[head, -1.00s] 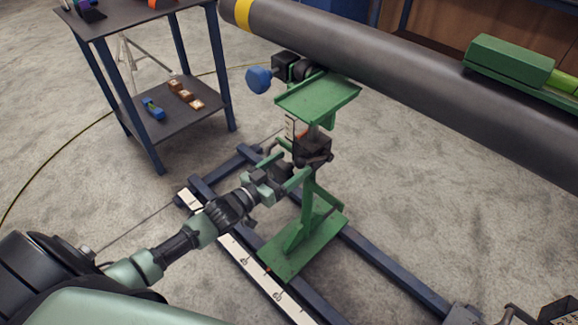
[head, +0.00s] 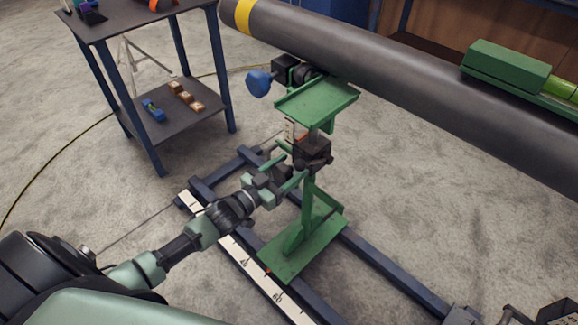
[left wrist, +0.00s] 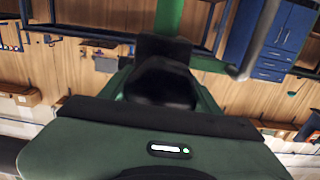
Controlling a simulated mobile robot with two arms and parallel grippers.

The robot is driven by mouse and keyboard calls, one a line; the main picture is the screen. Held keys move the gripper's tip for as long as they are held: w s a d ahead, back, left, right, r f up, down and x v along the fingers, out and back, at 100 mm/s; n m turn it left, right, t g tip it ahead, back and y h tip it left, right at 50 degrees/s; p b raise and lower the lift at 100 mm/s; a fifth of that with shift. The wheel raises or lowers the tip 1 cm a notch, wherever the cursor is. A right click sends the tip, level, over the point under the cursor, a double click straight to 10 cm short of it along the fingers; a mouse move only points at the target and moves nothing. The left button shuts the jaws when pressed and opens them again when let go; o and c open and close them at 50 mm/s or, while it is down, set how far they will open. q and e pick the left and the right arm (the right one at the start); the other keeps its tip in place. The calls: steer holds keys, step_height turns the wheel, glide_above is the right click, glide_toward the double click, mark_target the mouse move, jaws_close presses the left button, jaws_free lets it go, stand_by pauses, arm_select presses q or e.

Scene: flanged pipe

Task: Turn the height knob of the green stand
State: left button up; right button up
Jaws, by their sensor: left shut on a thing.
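The green stand (head: 305,228) stands on dark blue rails, with a flat green top plate (head: 317,100) beneath the big grey pipe (head: 370,75). A dark clamp block (head: 314,150) sits on its post. My left gripper (head: 283,172) reaches in from the lower left and is shut at the near side of this block, on the height knob. The knob is mostly hidden by the fingers in the head view. In the left wrist view a dark, blurred knob (left wrist: 162,85) fills the space ahead of the gripper's body, with a green post above it. My right gripper is not in view.
A blue knob (head: 259,83) sticks out left of the pipe, above the gripper. A dark shelf table (head: 125,95) with small items stands at the upper left. A white scale strip (head: 245,262) lies along the near rail. A green box (head: 506,65) rests on the pipe.

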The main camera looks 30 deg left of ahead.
arm_select(q)
steer(key=m+p, duration=0.1)
steer(key=m, duration=0.2)
steer(key=shift+m, duration=0.3)
steer(key=m, duration=0.2)
steer(key=shift+d+m, duration=0.1)
steer(key=shift+m, duration=0.2)
steer(key=shift+s+f+m+p, duration=0.1)
steer(key=shift+m+p, duration=0.2)
steer(key=shift+m, duration=1.5)
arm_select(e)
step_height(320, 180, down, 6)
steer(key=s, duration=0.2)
arm_select(q)
steer(key=m, duration=0.3)
steer(key=shift+d+f+m, duration=0.1)
steer(key=shift+f+m, duration=0.05)
steer(key=shift+m, duration=0.25)
steer(key=m+b, duration=0.1)
steer(key=m, duration=0.2)
steer(key=shift+f, duration=0.1)
steer(key=shift+m+b, duration=0.6)
steer(key=shift+m, duration=1.1)
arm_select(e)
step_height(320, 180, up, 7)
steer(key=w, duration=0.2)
